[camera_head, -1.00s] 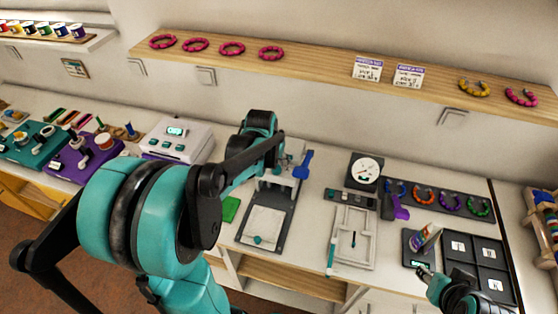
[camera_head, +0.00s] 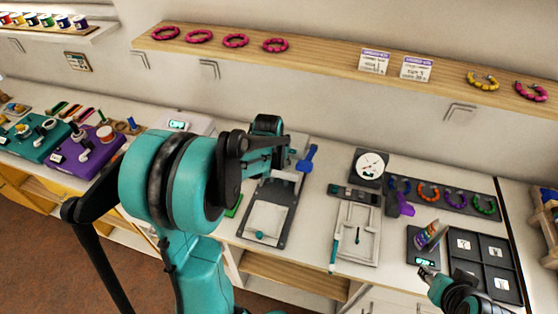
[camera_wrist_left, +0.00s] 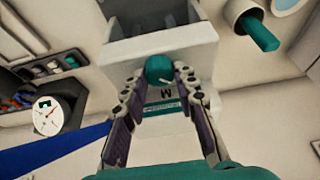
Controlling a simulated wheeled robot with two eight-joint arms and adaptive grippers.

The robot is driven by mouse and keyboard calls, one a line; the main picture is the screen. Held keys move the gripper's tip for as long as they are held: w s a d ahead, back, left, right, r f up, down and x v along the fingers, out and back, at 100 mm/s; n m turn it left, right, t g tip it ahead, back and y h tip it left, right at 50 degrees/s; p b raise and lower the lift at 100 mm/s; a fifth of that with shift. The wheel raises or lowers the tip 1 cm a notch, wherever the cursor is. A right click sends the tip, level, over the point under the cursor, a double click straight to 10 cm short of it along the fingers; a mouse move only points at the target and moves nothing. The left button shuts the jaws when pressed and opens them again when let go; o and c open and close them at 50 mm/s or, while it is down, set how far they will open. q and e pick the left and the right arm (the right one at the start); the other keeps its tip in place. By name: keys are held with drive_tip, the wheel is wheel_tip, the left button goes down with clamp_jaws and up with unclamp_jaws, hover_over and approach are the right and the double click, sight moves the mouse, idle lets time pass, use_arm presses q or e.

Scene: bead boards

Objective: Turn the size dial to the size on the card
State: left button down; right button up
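In the left wrist view a round teal knob (camera_wrist_left: 159,68) stands on a white machine (camera_wrist_left: 185,50), with a letter M and a small marked label below it. It looks like the size dial. My left gripper (camera_wrist_left: 160,75) is open, its fingertips on either side of the knob, with small gaps seeming to show. In the head view my left arm hides most of the gripper and the dial. Two printed cards, one left (camera_head: 374,61) and one right (camera_head: 416,68), stand on the shelf; their text is too small to read. My right gripper (camera_head: 430,277) is by the small scale.
A blue lever (camera_head: 307,159) rises beside the machine. A round white gauge (camera_head: 370,165) and a rack of coloured rings (camera_head: 428,192) stand to the right. A glue-like tube (camera_head: 430,235) and a dark sorting tray (camera_head: 482,262) lie near my right gripper.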

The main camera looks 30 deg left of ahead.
use_arm(q)
drive_tip(key=shift+m, duration=0.3)
drive_tip(key=m, duration=0.1)
drive_tip(key=m+h, duration=0.1)
drive_tip(key=m, duration=0.1)
drive_tip(key=shift+a+m+h, duration=0.2)
drive_tip(key=shift+m+h, duration=0.9)
drive_tip(key=shift+m, duration=1.4)
drive_tip(key=c, duration=1.2)
unclamp_jaws()
